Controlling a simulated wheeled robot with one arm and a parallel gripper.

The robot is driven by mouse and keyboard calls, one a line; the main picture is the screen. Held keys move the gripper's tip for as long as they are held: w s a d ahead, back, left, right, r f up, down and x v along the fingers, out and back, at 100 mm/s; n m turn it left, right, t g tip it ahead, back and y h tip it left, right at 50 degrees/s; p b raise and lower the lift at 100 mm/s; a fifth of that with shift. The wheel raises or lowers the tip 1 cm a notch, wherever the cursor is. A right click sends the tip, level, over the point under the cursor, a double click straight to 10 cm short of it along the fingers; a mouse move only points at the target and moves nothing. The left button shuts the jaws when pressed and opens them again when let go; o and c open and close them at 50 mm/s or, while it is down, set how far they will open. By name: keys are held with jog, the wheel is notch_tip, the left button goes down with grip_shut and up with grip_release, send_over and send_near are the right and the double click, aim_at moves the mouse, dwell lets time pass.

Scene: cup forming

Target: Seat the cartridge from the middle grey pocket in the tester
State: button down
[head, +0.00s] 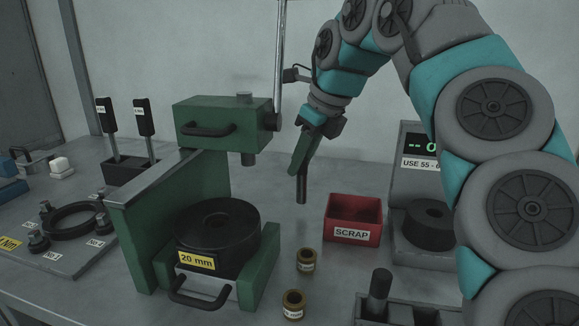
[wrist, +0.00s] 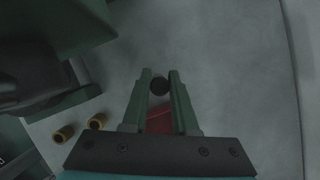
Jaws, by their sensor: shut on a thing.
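My gripper (head: 301,164) is shut on a dark cylindrical cartridge (head: 302,189), which hangs upright in the air behind and left of the red bin. In the wrist view the round end of the cartridge (wrist: 160,87) shows between the two green fingers. The tester appears to be the grey unit with a display (head: 421,144) at right, bearing a black round block (head: 430,221); my arm hides part of it. A grey pocket tray (head: 425,313) is cut off at the front edge. Another dark cylinder (head: 379,285) stands in its left pocket; my arm hides its right part.
A red SCRAP bin (head: 351,231) stands between the tester and a green press (head: 228,124) with a 20 mm block (head: 217,235). Two brass bushings (head: 306,261) (head: 293,304) stand in front. A plate with a black ring (head: 70,225) lies at left.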

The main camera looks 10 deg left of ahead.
jog(key=shift+w+a+f, duration=0.4)
jog(key=shift+a+f, duration=0.2)
jog(key=shift+a, duration=0.05)
jog(key=shift+w+a+f, duration=0.35)
jog(key=shift+a+f, duration=0.2)
jog(key=shift+a, duration=0.05)
jog(key=shift+f, duration=0.15)
jog(key=c, duration=0.7)
grip_release()
